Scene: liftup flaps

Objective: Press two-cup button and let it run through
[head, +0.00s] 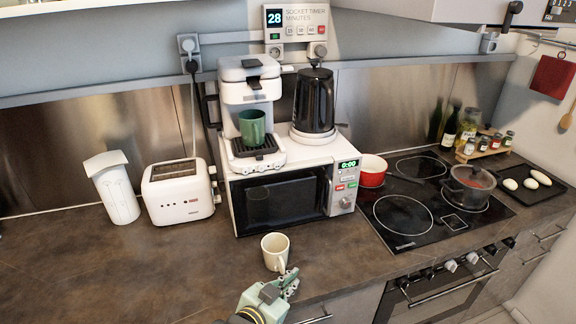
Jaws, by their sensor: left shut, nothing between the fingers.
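The white coffee machine (250,72) stands on top of the microwave. A green cup (252,127) stands on its drip tray, under the spout. A row of small buttons or marks (258,164) runs along the front edge of the machine's base; they are too small to tell which is the two-cup button. My left gripper (288,281) is shut and empty over the counter's front edge, well below and in front of the machine. It is close to a cream mug (274,250); I cannot tell whether they touch. My right gripper is out of view.
The microwave (283,200) has a black kettle (314,100) on top, right of the machine. A socket timer (296,22) on the wall reads 28. A toaster (178,190) and white container (114,188) stand left; the hob (420,205) is right.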

